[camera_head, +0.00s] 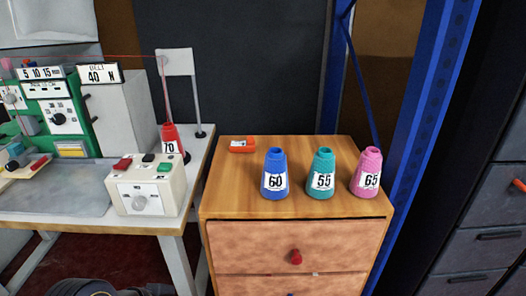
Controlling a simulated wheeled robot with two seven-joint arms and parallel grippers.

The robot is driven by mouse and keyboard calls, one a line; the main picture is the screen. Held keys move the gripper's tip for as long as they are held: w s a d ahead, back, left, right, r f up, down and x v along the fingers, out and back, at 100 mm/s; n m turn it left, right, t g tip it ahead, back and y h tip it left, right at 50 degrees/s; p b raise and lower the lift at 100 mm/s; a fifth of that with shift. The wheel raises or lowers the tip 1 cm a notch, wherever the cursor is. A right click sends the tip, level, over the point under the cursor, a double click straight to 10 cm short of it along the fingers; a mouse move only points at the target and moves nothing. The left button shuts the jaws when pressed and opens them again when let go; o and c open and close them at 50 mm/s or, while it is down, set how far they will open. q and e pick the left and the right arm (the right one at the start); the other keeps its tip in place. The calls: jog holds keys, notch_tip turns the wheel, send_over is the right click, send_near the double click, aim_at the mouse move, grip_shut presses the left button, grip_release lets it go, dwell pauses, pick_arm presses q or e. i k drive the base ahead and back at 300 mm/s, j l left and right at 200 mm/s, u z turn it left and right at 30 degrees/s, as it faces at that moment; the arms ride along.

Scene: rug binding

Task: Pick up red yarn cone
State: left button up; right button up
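The red yarn cone (169,132) stands upright near the right end of the white machine table (205,146). Its white label reads 70. A thin red thread runs from its top up to a light plate on a post (197,105) and on to the left. Neither of my grippers is in view, and nothing is seen holding the cone.
A control box (150,198) with buttons and a dial sits just in front of the cone. A wooden drawer cabinet (225,205) at right carries blue (274,161), teal (322,160) and pink (370,160) cones and an orange item (242,144). Blue frame posts (430,90) stand behind.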

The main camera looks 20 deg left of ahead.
aim_at(172, 143)
jog(key=u, duration=0.95)
